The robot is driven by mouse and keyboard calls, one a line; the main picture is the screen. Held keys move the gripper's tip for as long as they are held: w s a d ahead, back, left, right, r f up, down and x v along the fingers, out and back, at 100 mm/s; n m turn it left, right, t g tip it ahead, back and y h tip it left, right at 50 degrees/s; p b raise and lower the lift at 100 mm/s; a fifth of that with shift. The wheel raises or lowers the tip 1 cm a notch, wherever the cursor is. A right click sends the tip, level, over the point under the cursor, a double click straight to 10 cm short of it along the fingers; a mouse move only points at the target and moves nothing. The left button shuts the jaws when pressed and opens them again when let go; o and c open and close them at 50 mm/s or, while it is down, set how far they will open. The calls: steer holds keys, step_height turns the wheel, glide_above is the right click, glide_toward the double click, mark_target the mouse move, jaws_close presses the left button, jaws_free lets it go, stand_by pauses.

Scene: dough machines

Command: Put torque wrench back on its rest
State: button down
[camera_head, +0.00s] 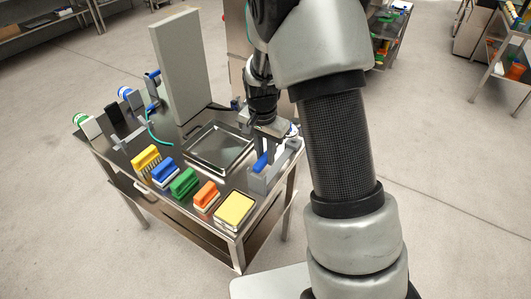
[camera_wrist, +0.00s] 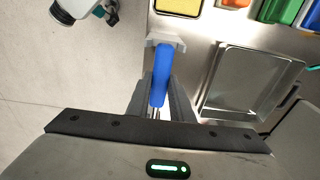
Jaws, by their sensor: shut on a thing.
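The torque wrench has a blue handle (camera_wrist: 161,72) and a metal shaft, and it lies between the two fingers of my gripper (camera_wrist: 160,92) in the wrist view. The fingers are shut on it. A pale grey rest (camera_wrist: 166,38) is at the handle's far end, and the handle end overlaps it in the picture. I cannot tell whether they touch. In the head view the blue handle (camera_head: 261,162) shows at the grey rest (camera_head: 258,183) on the table's right side, with my gripper (camera_head: 272,142) just behind it. The rest of the wrench is hidden by my gripper.
A steel tray (camera_head: 219,168) lies left of my gripper. Several coloured brushes (camera_head: 184,182) and a yellow-topped box (camera_head: 234,208) line the table's front edge. A tall grey panel (camera_head: 181,68) stands at the back. A teal cord (camera_head: 156,137) lies on the left.

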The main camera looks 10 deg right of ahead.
steer(key=shift+f+b, duration=0.4)
steer(key=shift+f, duration=0.25)
steer(key=c, duration=1.5)
jaws_free()
steer(key=shift+r, duration=0.25)
steer(key=shift+r+p, duration=2.55)
steer(key=shift+r, duration=0.75)
steer(key=r, duration=1.1)
steer(key=s+a+r, duration=0.1)
steer(key=r, duration=0.5)
steer(key=shift+r+p, duration=0.2)
steer(key=shift+p, duration=0.15)
